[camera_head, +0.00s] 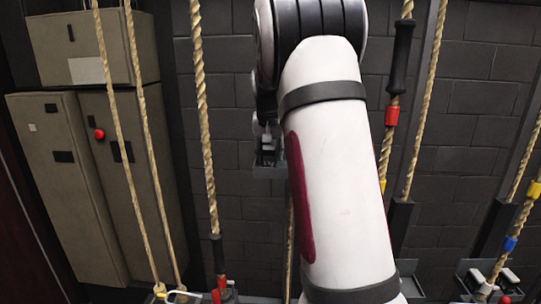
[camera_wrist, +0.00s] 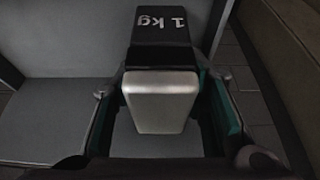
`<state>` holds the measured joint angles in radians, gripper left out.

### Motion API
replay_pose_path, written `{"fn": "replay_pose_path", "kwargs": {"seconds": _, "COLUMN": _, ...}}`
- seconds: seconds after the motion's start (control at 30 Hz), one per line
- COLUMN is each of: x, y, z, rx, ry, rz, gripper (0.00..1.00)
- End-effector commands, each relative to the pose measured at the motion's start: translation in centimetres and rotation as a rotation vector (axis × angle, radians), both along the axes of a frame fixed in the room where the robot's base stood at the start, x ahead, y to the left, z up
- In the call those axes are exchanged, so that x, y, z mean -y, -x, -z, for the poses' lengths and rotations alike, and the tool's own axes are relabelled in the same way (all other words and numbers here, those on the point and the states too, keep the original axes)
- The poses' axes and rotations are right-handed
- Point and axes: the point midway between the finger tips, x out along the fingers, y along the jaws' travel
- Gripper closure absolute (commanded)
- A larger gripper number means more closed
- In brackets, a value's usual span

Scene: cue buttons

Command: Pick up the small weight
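The small weight (camera_wrist: 161,100) shows in the wrist view as a silver block with a dark part behind it marked "1 kg", which reads upside down. My gripper (camera_wrist: 168,112) is open, with one teal-padded finger on each side of the silver block. A gap shows between the block and each finger, so the weight is between the fingers but does not look clamped. In the head view my arm fills the middle, and I cannot make out the weight or the fingers there.
A grey surface (camera_wrist: 50,115) lies around the weight at the left. In the head view, tan metal cabinets (camera_head: 85,180) stand at the left. Several ropes with coloured fittings hang before a dark brick wall (camera_head: 485,95), on both sides of my arm.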

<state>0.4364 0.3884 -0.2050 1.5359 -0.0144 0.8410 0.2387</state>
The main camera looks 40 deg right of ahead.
Motion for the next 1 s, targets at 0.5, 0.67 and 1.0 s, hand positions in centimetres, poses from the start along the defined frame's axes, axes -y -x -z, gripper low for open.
{"fn": "replay_pose_path", "kwargs": {"seconds": 0.5, "x": 0.0, "y": -0.1, "z": -0.2, "rx": 0.004, "ry": 0.003, "rz": 0.0, "gripper": 1.0}}
{"fn": "replay_pose_path", "kwargs": {"seconds": 0.67, "x": 0.0, "y": -0.1, "z": -0.2, "rx": 0.004, "ry": 0.003, "rz": 0.0, "gripper": 1.0}}
{"fn": "replay_pose_path", "kwargs": {"seconds": 1.0, "x": 0.1, "y": -0.2, "z": -2.0, "rx": 0.006, "ry": 0.004, "rz": 0.0, "gripper": 1.0}}
